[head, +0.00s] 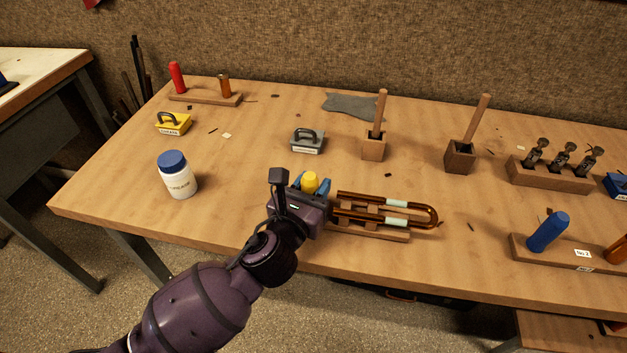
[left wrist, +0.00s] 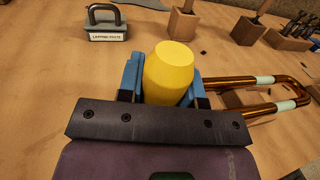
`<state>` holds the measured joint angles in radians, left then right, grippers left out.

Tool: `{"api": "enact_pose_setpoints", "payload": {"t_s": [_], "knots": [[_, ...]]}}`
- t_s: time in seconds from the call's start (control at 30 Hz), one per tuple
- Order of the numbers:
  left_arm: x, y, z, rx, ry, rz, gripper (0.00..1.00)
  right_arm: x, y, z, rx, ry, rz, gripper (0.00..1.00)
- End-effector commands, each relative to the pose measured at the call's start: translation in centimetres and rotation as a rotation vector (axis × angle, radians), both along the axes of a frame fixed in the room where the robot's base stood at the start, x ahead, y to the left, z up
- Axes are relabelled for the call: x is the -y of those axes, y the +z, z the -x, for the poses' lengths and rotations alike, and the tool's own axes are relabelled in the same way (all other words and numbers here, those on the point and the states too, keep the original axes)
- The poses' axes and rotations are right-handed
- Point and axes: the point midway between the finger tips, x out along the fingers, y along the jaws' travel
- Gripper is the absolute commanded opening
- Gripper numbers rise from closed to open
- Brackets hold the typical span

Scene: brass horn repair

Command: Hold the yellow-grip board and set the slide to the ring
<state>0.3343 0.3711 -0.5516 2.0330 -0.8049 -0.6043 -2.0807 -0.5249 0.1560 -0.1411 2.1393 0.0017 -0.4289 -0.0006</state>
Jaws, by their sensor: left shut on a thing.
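The yellow grip (head: 310,182) stands at the left end of the wooden board (head: 375,233) on the workbench. My left gripper (head: 311,187) is shut on it, with a blue finger on each side; the left wrist view shows the yellow grip (left wrist: 170,72) between the fingers (left wrist: 168,80). The copper-brown U-shaped slide (head: 434,215) lies on the board's wooden supports, its bend to the right. Pale bands (head: 397,204) show on its tubes. I cannot tell which mark is the ring. My right gripper is not in view.
A white bottle with a blue cap (head: 178,177) stands left of my left arm. A grey-handled block (head: 307,141) and wooden holders (head: 373,146) stand behind the board. A rack with a blue grip (head: 546,232) stands at the right. Bare bench lies between.

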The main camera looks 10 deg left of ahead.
Motion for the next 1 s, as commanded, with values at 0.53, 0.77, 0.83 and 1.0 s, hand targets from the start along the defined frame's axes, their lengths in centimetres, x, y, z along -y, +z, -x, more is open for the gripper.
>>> {"api": "enact_pose_setpoints", "payload": {"t_s": [0.53, 0.77, 0.83, 1.0], "knots": [[0.01, -0.04, -0.02, 0.003, -0.001, 0.002, 0.00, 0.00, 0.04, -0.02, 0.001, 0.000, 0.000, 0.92], [0.01, -0.23, -0.02, 0.002, -0.001, 0.002, 0.00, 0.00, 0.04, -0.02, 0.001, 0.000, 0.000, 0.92], [0.01, -0.29, -0.02, 0.002, -0.001, 0.002, 0.00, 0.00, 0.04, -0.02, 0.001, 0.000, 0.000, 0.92], [-0.01, -0.37, -0.01, 0.000, 0.000, 0.000, 0.54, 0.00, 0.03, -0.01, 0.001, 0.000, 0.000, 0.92]]}}
